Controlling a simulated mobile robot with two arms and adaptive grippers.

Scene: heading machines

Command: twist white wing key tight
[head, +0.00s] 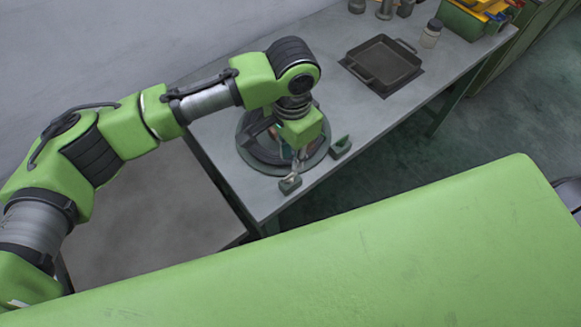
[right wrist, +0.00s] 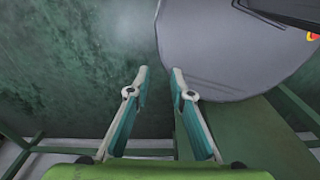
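My left gripper (head: 288,153) points down over the round dark fixture (head: 250,158) near the table's front left corner. Its wrist hides most of the fingers, so I cannot tell how far apart they are. No white wing key can be made out clearly; a small pale bit (head: 293,177) shows just below the gripper, and I cannot tell what it is. My right gripper (right wrist: 160,72) shows in the right wrist view with its two teal fingers apart and nothing between them. It is outside the head view.
Two small dark blocks (head: 340,147) sit at the fixture's front edge. A black square tray (head: 384,63), a capped bottle (head: 431,34) and a green bin (head: 468,20) stand farther along the grey table. A large grey disc (right wrist: 215,50) lies beyond my right fingers.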

